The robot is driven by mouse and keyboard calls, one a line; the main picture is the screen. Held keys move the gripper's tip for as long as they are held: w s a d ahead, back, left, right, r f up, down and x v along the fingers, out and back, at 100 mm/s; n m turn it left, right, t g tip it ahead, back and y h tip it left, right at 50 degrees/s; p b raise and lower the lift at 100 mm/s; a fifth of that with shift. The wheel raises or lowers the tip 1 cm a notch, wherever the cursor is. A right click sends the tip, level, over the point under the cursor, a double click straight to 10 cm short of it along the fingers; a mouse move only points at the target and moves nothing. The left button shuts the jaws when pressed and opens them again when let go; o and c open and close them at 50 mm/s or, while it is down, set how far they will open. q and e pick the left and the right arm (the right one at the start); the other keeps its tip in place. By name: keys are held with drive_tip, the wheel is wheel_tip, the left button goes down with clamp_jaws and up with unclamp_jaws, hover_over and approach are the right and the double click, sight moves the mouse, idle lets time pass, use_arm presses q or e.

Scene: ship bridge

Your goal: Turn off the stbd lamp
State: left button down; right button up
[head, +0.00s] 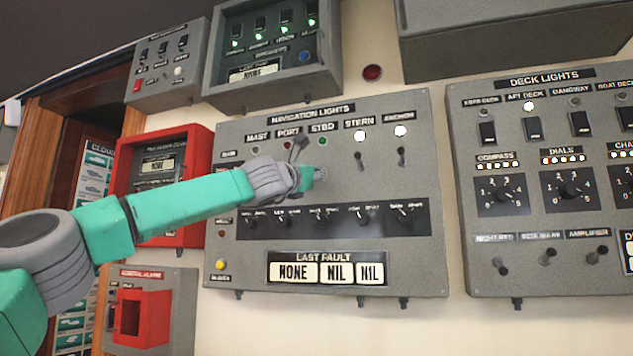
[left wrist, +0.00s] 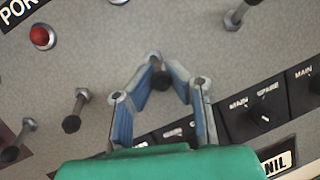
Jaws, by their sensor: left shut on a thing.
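The navigation lights panel (head: 425,255) has a STBD label (head: 322,127) with a green lamp (head: 322,141) under it. The green looks dim beside the bright white stern lamp (head: 360,136). My left gripper (head: 319,174) is at the panel, below the STBD lamp, and hides the switch there in the head view. In the left wrist view the gripper's blue-padded fingers (left wrist: 161,78) are closed around the dark tip of the STBD toggle switch (left wrist: 160,80). The red port lamp (left wrist: 42,37) and the port toggle (left wrist: 75,112) lie left of it. My right gripper is not in view.
The stern toggle (head: 360,160) and anchor toggle (head: 401,156) stick out to the right of my gripper. A row of rotary knobs (head: 321,218) runs just below. A deck lights panel (head: 590,270) is at the right; a red box (head: 196,170) is behind my arm.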

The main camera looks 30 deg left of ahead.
use_arm(q)
drive_tip(key=shift+d+f, duration=0.1)
drive_tip(key=c, duration=1.5)
unclamp_jaws()
drive_tip(key=shift+w, duration=0.15)
drive_tip(key=shift+s, duration=0.2)
drive_tip(key=shift+s, duration=0.2)
drive_tip(key=v, duration=1.1)
drive_tip(key=shift+f, duration=0.15)
